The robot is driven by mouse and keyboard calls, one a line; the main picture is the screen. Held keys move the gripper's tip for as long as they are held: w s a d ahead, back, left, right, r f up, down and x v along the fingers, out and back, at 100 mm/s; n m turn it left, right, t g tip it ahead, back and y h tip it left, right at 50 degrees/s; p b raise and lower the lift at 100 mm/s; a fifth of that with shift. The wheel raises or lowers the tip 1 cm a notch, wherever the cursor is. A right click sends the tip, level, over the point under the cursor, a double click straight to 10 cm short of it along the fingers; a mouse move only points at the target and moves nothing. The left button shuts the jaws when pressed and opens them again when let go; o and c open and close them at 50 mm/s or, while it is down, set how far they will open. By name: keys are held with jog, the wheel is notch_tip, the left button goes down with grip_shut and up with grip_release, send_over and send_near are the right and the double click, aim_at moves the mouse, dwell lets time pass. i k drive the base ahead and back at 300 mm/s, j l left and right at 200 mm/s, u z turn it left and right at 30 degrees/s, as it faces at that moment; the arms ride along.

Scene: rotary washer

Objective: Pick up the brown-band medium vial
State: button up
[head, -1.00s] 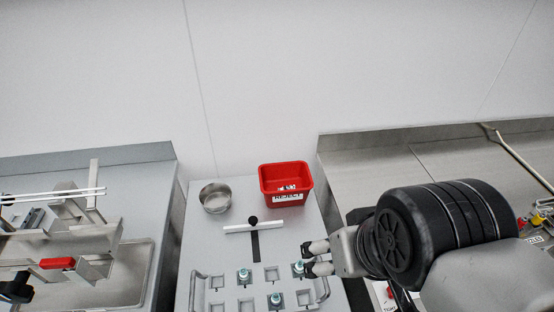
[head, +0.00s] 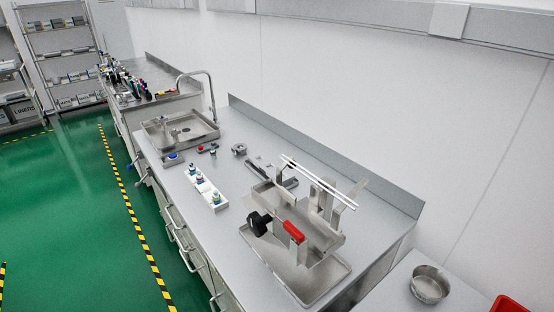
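My gripper is not in view. Three small vials stand in a white rack (head: 207,190) on the steel counter: a far one (head: 191,169), a middle one (head: 199,179) and a near one (head: 216,198). They are too small for me to tell their band colours, so I cannot say whether any is the brown-band medium vial. The tray of vials beside the steel bowl is out of view.
A metal rig with a red handle (head: 293,231), black knob (head: 259,223) and two white rods stands on the counter (head: 240,145). A sink (head: 180,132) lies beyond. A steel bowl (head: 430,285) and red bin (head: 510,305) are at lower right. Green floor (head: 75,220) is clear.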

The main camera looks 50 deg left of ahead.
aim_at(213, 152)
jog(key=u, duration=2.35)
